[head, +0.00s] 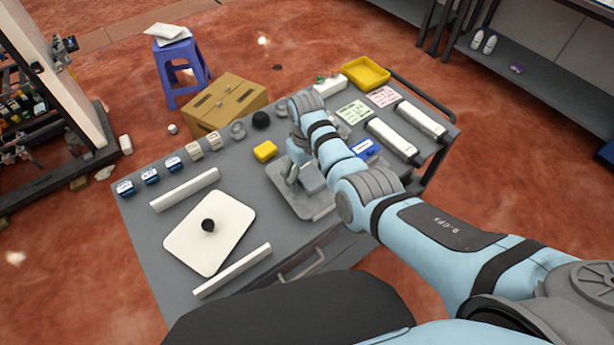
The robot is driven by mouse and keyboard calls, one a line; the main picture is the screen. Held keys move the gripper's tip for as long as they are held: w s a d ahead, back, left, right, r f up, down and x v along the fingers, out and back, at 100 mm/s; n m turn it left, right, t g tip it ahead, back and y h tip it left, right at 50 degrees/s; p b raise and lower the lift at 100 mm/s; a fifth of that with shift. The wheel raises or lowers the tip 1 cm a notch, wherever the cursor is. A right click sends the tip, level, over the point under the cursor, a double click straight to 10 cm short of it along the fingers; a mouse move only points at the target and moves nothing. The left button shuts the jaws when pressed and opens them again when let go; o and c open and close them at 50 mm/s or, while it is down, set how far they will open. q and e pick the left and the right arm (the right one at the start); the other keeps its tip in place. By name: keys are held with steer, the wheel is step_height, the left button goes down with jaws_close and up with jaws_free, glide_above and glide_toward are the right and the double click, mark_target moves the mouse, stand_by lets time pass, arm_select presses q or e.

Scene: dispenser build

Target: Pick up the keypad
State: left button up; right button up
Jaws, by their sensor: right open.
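My right gripper (298,174) is open, low over a grey metal tray (309,208) on the cart. My own arm and wrist hide part of the tray and what lies around it. No part can be made out for certain as the keypad. A small blue part with a white patch (366,148) lies just right of my right wrist and may be it. It is apart from the gripper. My left gripper is not in view.
The grey cart top (143,217) also holds a white plate with a black knob (184,240), two white bars, small blue and beige blocks, a yellow block (265,151), two white cylinders and a yellow tray (364,74). A cardboard box (228,104) stands behind.

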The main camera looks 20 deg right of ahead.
steer(key=shift+s, duration=0.25)
steer(key=c, duration=1.4)
